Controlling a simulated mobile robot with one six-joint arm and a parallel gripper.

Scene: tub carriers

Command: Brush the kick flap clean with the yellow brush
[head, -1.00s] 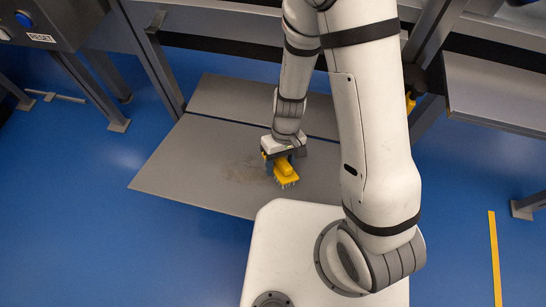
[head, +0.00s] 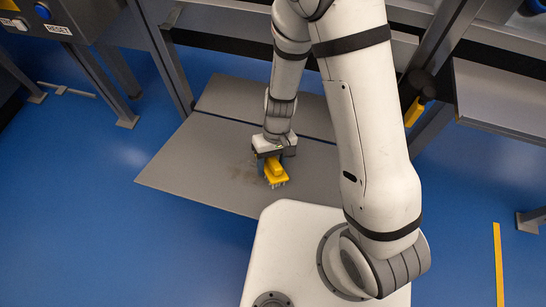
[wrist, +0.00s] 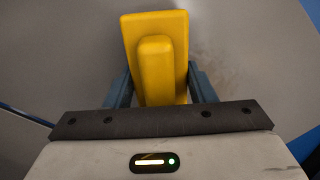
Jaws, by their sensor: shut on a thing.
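The yellow brush (head: 276,173) is held in my gripper (head: 272,158), with its bristles facing down over the grey kick flap (head: 190,160). In the wrist view the brush (wrist: 156,60) sits between the two blue-grey fingers of my gripper (wrist: 160,88). The flap also shows in the wrist view (wrist: 70,60). A brownish smudge (head: 240,172) lies on the flap, just left of the brush; part of it may be hidden by the brush. I cannot tell whether the bristles touch the flap.
A grey panel (head: 225,97) lies behind the flap. Steel frame legs (head: 165,60) stand to the left, near a box labelled RESET (head: 75,15). A yellow and black object (head: 416,105) hangs on the right leg. Blue floor (head: 90,240) is open at left.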

